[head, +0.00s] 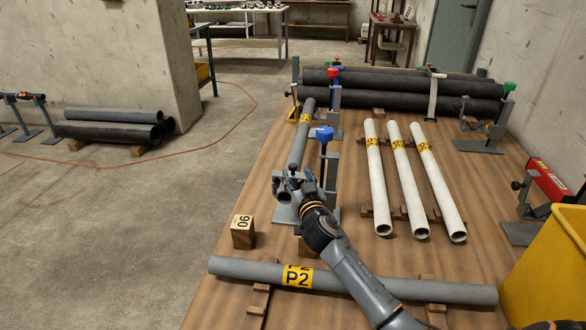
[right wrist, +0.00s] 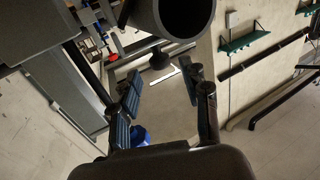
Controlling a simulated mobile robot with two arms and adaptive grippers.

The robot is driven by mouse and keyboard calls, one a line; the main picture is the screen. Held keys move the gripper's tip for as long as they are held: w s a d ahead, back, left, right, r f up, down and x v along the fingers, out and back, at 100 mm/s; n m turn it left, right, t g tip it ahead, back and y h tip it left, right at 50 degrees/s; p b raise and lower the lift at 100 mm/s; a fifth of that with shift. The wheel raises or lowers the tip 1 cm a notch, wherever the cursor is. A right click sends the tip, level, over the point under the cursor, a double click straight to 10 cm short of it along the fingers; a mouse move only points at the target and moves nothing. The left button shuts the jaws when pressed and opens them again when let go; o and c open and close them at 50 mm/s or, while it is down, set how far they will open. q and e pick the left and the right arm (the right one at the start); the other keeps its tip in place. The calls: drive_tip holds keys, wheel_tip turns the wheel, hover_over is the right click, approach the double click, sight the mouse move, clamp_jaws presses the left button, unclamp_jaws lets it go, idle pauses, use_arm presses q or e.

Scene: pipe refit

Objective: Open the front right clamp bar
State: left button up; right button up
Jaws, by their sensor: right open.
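My right gripper (head: 298,182) is at the near end of a grey pipe (head: 303,135), beside a clamp stand (head: 324,165) with a blue top (head: 324,134). In the right wrist view its two fingers (right wrist: 165,105) are apart with nothing between them. An open pipe end (right wrist: 185,14) and a black ball knob (right wrist: 159,59) lie beyond the fingers. A blue part (right wrist: 139,135) shows low behind the left finger. The arm partly hides the clamp's lower part, and I cannot tell whether its bar is shut. My left gripper is not in view.
A grey pipe labelled P2 (head: 230,267) lies across the near table. A wooden block marked 06 (head: 242,237) stands left of the gripper. Three white pipes (head: 402,185) lie to the right.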

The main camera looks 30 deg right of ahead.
sight(294, 169)
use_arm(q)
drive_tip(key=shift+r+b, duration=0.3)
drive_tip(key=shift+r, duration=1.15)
use_arm(e)
drive_tip(key=shift+x, duration=2.5)
clamp_jaws()
